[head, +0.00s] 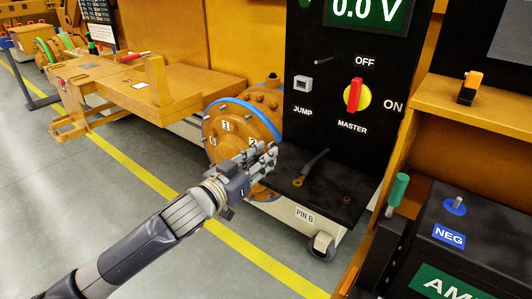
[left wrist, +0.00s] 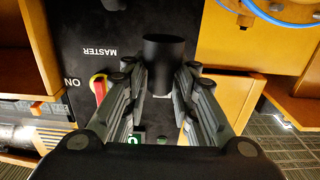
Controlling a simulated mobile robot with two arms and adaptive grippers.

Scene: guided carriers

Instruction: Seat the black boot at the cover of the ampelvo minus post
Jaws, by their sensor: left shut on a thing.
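My left gripper (head: 268,158) is in the middle of the head view, in front of the orange flanged housing and left of the black panel. In the left wrist view my left gripper (left wrist: 159,72) is shut on the black boot (left wrist: 164,50), a dark open-ended tube between the fingertips. The boot cannot be made out against the dark panel in the head view. The minus post (head: 456,203) stands on a blue ring beside the NEG label, on top of the black battery (head: 430,232) at the lower right, well away from my gripper. My right gripper is not in view.
A dark cable with a lug (head: 310,168) lies on the black ledge below the panel. The red MASTER switch (head: 354,94) is on the panel. A green-handled tool (head: 397,190) stands left of the battery. An orange shelf edge (head: 480,125) overhangs behind the battery.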

